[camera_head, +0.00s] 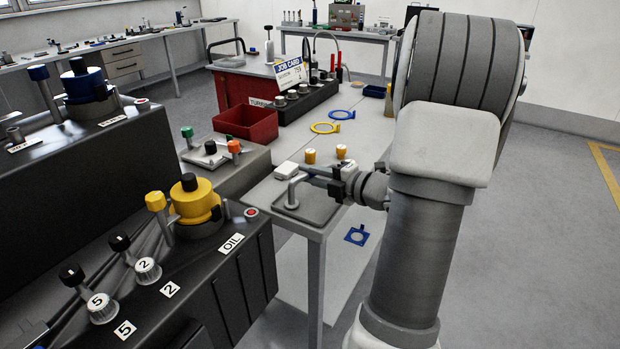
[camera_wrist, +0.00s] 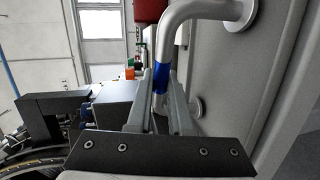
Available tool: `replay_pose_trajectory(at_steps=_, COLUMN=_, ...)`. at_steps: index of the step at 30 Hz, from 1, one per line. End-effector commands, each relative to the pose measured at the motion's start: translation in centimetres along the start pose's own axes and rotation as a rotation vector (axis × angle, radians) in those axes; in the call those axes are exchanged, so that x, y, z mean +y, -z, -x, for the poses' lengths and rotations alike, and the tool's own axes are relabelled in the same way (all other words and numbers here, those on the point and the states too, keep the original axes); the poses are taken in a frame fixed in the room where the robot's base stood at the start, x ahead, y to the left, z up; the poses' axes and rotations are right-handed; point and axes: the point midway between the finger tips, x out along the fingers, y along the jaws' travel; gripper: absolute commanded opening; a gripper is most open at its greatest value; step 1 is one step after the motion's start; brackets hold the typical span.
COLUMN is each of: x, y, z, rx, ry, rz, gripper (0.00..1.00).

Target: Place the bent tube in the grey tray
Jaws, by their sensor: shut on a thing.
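The bent tube (camera_wrist: 177,35) is silver with a blue band, and flanges show at its ends. My gripper (camera_wrist: 161,85) is shut on it around the blue band. In the head view, the tube (camera_head: 293,190) stands over the grey tray (camera_head: 318,207) on the near corner of the light table, and my gripper (camera_head: 316,175) reaches it from the right. In the wrist view, the flanges lie against or very near the tray's grey surface (camera_wrist: 226,70); I cannot tell if they touch. My wrist partly hides the tray's far right side.
A red bin (camera_head: 246,124) and yellow and blue rings (camera_head: 325,128) lie farther back. The dark bench with the yellow oil unit (camera_head: 195,202) is at left.

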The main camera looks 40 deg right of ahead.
Motion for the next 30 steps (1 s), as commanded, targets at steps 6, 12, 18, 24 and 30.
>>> replay_pose_trajectory(at_steps=6, x=-0.21, y=0.0, z=-0.06, rx=0.0, ry=-0.002, rz=0.002, gripper=0.0)
replay_pose_trajectory(at_steps=12, x=-0.55, y=0.0, z=-0.12, rx=0.001, ry=-0.001, rz=0.002, gripper=0.22)
replay_pose_trajectory(at_steps=18, x=-0.49, y=0.0, z=-0.11, rx=0.001, ry=-0.001, rz=0.001, gripper=0.49)
replay_pose_trajectory(at_steps=24, x=-0.47, y=0.0, z=-0.1, rx=0.0, ry=-0.001, rz=0.001, gripper=0.49)
replay_pose_trajectory(at_steps=30, x=-0.13, y=-0.05, z=0.74, rx=-0.002, ry=-0.001, rz=0.001, gripper=0.49)
